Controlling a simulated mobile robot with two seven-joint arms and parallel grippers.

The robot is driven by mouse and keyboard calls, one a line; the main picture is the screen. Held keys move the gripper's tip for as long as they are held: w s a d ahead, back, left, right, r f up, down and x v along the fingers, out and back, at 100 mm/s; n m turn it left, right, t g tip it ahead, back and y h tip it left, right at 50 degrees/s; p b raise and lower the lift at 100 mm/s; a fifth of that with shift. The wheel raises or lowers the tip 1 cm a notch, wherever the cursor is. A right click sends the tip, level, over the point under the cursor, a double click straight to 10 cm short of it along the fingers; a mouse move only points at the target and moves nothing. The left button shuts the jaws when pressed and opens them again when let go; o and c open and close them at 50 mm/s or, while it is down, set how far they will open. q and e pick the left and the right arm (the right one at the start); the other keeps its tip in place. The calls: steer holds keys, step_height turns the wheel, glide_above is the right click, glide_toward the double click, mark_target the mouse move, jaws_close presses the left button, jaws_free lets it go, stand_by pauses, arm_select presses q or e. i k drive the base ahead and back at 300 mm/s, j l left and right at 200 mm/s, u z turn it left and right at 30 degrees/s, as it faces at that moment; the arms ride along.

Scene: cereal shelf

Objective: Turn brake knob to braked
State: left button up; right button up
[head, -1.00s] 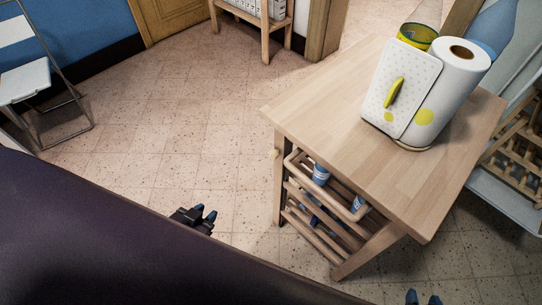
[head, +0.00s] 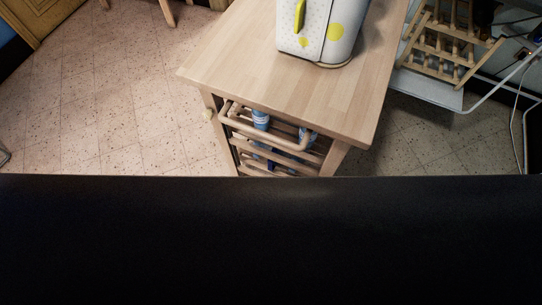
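A small pale round knob (head: 209,115) sticks out on the left side of a light wooden cart (head: 270,58), just below the top's left corner. I cannot tell from this view whether it is set to braked. Neither of my grippers is in view. A broad dark surface, probably part of my own body, fills the lower part of the head view and hides whatever is below the cart's lower rack.
A white holder with yellow marks (head: 318,32) stands on the cart. Blue-and-white items (head: 261,119) sit in its slatted rack. A wooden rack (head: 447,50) stands on a white surface at the right, near cables. Speckled floor left of the cart is clear.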

mark_target(208, 114)
steer(key=l+u, duration=0.35)
steer(key=k+l+u, duration=0.15)
steer(key=u, duration=0.2)
steer(key=k+l+u, duration=0.15)
steer(key=u, duration=0.15)
steer(key=l, duration=0.1)
